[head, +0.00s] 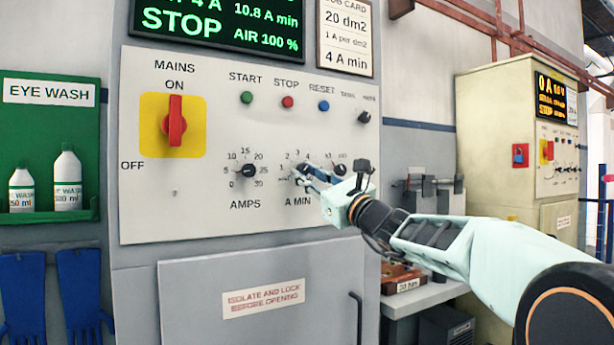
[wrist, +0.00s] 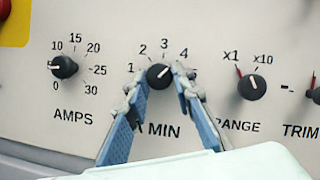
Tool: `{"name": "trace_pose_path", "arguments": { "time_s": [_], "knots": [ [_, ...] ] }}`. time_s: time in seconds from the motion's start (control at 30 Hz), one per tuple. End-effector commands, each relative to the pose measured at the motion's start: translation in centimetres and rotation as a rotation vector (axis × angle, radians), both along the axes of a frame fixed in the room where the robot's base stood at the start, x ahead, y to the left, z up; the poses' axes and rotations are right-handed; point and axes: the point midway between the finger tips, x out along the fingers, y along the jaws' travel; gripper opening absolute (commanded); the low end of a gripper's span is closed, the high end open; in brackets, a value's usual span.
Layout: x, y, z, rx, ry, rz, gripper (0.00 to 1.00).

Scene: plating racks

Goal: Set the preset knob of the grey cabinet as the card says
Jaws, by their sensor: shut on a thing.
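The grey cabinet's panel (head: 200,210) fills the middle of the head view. My gripper (head: 306,174) is at the A MIN knob, the black middle knob of the lower row. In the wrist view my gripper (wrist: 158,78) has its blue fingers shut on the A MIN knob (wrist: 158,77), one on each side. The job card (head: 346,36) reads 20 dm2, 1 A per dm2, 4 A min. The display (head: 220,25) shows STOP, 10.8 A min, AIR 100 %; its top is cut off.
The AMPS knob (wrist: 64,67) is left of my gripper, and the RANGE knob (wrist: 251,87) close on the right points near x1. A red mains switch (head: 175,122) is at ON. A second, cream cabinet (head: 485,150) stands at the right. Bottles stand on the eye wash shelf (head: 50,215).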

Motion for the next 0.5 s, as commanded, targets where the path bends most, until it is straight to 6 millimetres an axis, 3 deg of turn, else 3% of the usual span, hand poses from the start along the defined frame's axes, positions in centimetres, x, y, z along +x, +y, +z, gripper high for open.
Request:
{"name": "trace_pose_path", "arguments": {
  "time_s": [0.03,0.07,0.2,0.5],
  "knots": [
    [0.02,0.0,-0.06,-0.001,0.001,0.0,0.0],
    [0.02,0.0,-0.06,-0.001,0.001,0.0,0.23],
    [0.02,-0.01,-0.05,-0.001,0.0,-0.001,0.39],
    [-0.04,-0.05,-0.03,-0.001,-0.001,0.0,0.39]
  ]
}}
